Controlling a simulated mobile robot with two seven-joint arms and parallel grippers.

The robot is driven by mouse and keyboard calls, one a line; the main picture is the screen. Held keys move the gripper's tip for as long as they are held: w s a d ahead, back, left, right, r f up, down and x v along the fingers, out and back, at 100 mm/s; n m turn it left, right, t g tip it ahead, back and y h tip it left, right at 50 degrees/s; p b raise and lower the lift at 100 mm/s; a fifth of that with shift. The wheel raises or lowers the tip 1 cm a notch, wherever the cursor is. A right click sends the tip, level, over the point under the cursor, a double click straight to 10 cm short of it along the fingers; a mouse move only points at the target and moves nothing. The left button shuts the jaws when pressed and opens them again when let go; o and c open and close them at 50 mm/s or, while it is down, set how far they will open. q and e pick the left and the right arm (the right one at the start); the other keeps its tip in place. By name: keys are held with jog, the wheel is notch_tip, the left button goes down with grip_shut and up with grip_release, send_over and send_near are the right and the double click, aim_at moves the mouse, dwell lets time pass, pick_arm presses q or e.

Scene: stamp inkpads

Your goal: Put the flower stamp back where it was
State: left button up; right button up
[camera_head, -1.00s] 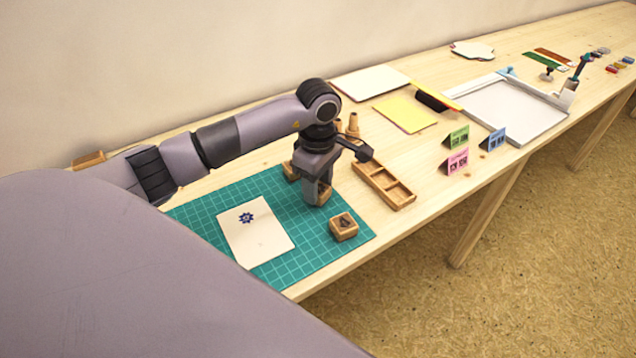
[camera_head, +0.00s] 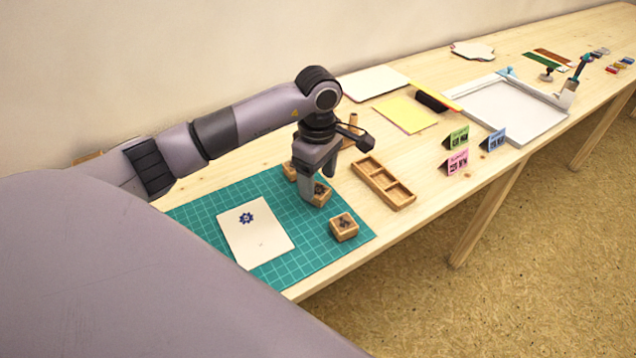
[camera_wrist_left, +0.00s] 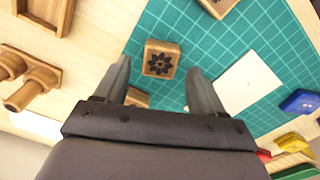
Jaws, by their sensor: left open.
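The flower stamp (camera_wrist_left: 158,62) is a small wooden block with a dark flower on its upward face. It sits on the green mat (camera_head: 215,200), and also shows in the head view (camera_head: 321,196), partly behind a finger. My left gripper (camera_head: 319,186) points down over it. In the wrist view the open fingers (camera_wrist_left: 160,70) stand either side of the block, apart from it. A second wooden block (camera_head: 343,228) lies nearer the mat's front edge. A third block (camera_head: 289,171) is partly hidden behind the gripper. My right gripper is not in view.
A white card (camera_head: 256,240) with a blue flower print lies on the mat. An empty-looking wooden compartment tray (camera_head: 392,199) is right of it. Wooden handled pieces (camera_head: 353,120) stand behind the gripper. Blue (camera_wrist_left: 300,101) and other coloured pads show in the wrist view. Small folded signs (camera_head: 457,161) stand further right.

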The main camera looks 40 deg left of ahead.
aim_at(318, 190)
pick_arm(q)
notch_tip(318, 190, up, 10)
dwell(0.3)
jog(key=shift+f, duration=0.15)
dwell(0.3)
